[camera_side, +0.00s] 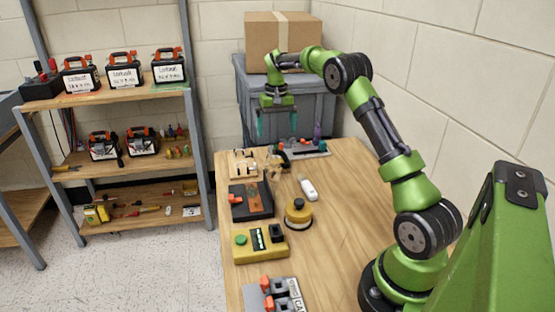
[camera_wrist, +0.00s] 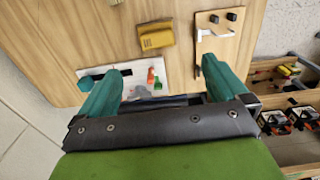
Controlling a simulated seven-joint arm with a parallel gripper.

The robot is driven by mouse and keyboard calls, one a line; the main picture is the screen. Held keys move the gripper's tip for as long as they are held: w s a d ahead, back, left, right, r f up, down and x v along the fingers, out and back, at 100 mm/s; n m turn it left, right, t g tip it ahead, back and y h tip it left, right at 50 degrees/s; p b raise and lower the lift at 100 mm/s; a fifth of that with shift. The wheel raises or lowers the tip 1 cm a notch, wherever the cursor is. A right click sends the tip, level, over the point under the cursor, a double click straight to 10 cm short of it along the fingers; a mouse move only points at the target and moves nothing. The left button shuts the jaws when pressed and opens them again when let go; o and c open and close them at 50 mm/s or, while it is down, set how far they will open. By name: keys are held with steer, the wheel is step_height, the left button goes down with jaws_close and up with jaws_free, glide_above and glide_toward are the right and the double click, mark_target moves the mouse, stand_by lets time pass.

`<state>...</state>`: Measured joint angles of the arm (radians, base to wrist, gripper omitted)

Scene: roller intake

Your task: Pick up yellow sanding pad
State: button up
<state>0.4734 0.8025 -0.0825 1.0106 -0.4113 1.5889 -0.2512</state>
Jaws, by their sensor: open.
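The wrist view shows a yellow block with dark marks (camera_wrist: 156,39) lying beyond my fingers. I cannot tell which of these is the sanding pad. My gripper (camera_side: 277,124) hangs above the far end of the table with its teal fingers pointing down. In the wrist view the fingers (camera_wrist: 160,88) are spread apart with nothing held between them.
A grey tray (camera_side: 318,152) with small parts lies at the back of the table. A wooden board with a lever (camera_wrist: 203,62), a dark tray (camera_side: 237,207) and a yellow button box (camera_side: 242,247) line the left side. The table's right side (camera_side: 350,185) has free room.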

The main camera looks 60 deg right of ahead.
step_height(320, 180, down, 7)
steer(key=shift+f, duration=0.1)
steer(key=shift+s+d+f, duration=0.1)
steer(key=shift+f, duration=1.25)
steer(key=shift+s+d+f, duration=0.1)
steer(key=shift+f, duration=1.2)
steer(key=shift+c, duration=0.3)
steer(key=shift+r, duration=0.1)
steer(key=c, duration=1.4)
